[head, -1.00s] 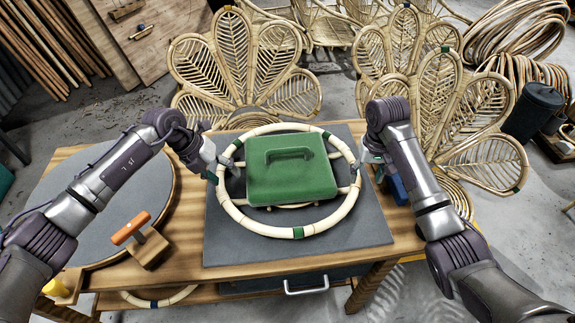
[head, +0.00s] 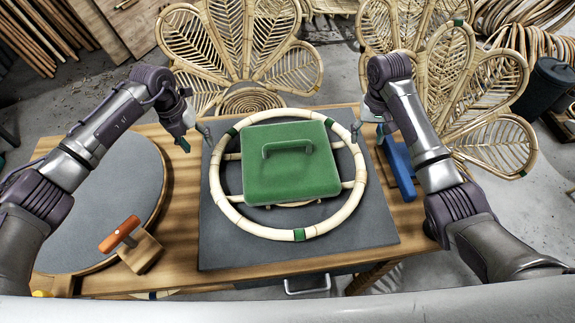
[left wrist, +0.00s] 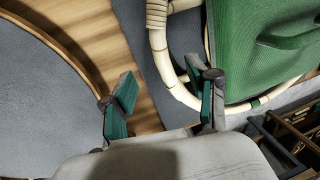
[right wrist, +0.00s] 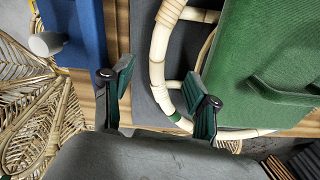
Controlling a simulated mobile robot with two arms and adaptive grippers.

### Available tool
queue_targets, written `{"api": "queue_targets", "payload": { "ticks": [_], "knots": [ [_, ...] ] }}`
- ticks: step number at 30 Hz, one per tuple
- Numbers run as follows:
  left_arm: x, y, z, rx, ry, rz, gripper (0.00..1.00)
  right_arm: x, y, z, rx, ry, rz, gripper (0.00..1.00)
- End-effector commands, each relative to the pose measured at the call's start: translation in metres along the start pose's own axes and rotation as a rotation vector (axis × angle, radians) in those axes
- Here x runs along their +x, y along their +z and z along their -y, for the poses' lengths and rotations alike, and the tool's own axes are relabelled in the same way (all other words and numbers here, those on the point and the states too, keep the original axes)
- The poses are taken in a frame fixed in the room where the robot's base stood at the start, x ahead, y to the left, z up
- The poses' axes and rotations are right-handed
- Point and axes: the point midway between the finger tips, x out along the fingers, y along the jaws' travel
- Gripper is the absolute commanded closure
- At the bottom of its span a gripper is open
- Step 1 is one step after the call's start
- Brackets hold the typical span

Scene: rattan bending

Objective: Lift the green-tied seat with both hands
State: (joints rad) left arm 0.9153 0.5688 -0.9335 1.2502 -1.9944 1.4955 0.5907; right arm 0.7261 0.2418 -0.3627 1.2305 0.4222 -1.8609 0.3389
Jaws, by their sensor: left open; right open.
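The green-tied seat (head: 238,219) is a pale round rattan ring with crossbars and green ties. It lies flat on a dark grey mat (head: 230,250) on the wooden table. A green block with a handle (head: 290,180) rests on it and hides its middle. My left gripper (head: 193,137) is open and empty, just outside the ring's left side. My right gripper (head: 367,130) is open and empty, just outside its right side. The ring also shows in the left wrist view (left wrist: 161,62) and the right wrist view (right wrist: 157,52), apart from the fingers.
A blue tool (head: 399,168) lies right of the mat, close to my right gripper. A round grey board (head: 95,205) and an orange-handled wooden block (head: 138,248) are on the left. Leaf-patterned rattan backs (head: 235,45) stand behind the table.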

Motion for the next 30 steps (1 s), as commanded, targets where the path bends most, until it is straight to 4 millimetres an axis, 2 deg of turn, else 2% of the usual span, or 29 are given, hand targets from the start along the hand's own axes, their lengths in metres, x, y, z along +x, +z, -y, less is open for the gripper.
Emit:
{"api": "queue_targets", "payload": {
  "ticks": [12,18,24,30],
  "knots": [
    [0.082,-0.002,0.001,-0.002,0.0,-0.005,0.41,0.081,0.001,0.0,0.0,0.001,0.005,0.41],
    [0.11,-0.001,0.0,-0.001,0.0,-0.003,0.41,0.11,0.001,0.0,0.001,0.0,0.003,0.41],
    [0.122,-0.001,0.0,0.0,0.0,-0.002,0.41,0.122,0.001,0.0,0.0,0.001,0.002,0.41],
    [0.124,-0.001,0.0,0.001,0.0,-0.002,0.41,0.123,0.001,0.0,0.0,0.0,0.0,0.41]
  ]
}}
